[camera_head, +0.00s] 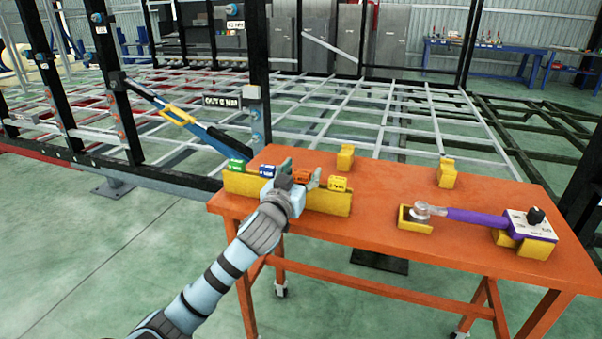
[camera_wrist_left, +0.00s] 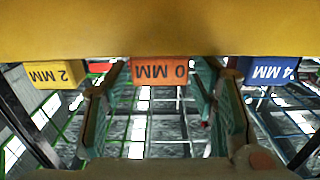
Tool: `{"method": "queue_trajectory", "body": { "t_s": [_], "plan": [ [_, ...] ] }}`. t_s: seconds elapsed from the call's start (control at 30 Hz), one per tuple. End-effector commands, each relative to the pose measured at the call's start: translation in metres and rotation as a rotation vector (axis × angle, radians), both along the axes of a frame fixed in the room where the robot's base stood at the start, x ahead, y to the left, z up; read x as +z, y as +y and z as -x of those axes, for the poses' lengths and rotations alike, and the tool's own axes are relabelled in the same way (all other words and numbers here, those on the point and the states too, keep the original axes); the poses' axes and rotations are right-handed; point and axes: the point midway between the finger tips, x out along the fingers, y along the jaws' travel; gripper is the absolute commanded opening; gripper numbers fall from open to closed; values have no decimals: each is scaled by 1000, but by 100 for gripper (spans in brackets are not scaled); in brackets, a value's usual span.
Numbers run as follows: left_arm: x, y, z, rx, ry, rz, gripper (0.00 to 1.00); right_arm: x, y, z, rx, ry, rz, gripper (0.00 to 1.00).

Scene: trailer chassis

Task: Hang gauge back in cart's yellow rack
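The yellow rack (camera_head: 330,201) stands along the left part of the orange cart (camera_head: 385,229). An orange gauge marked 0 MM (camera_head: 302,176) is at the rack, and it also shows in the left wrist view (camera_wrist_left: 160,71). A green gauge (camera_head: 236,165), a blue gauge (camera_head: 267,171) and a yellow gauge (camera_head: 337,184) sit along the same rack. My left gripper (camera_head: 300,172) is at the rack. In the left wrist view its fingers (camera_wrist_left: 163,100) are apart, one on each side of the orange gauge, with gaps. My right gripper is out of view.
A purple-handled wrench (camera_head: 472,215) lies across yellow holders at the cart's right. Two empty yellow holders (camera_head: 446,174) stand at its back. The trailer chassis frame (camera_head: 350,127) is behind. A blue-handled tool (camera_head: 190,122) leans against it. The cart's middle is clear.

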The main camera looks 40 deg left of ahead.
Motion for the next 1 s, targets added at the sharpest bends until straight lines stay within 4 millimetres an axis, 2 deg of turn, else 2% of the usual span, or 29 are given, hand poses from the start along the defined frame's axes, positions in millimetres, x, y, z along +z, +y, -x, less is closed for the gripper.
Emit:
{"method": "queue_trajectory", "body": {
  "t_s": [0.27,0.43,0.57,0.8,0.9,1.0],
  "plan": [
    [1,0,0,0,0,0,56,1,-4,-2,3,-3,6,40],
    [16,-1,2,-1,0,-1,56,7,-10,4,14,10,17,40],
    [13,-11,30,-2,5,-4,56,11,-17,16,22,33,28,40],
    [14,-33,92,-4,4,-2,56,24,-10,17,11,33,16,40],
    [13,-38,107,-2,3,-2,56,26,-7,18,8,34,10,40],
    [13,-40,113,-1,0,0,56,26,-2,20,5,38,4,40]
  ]
}}
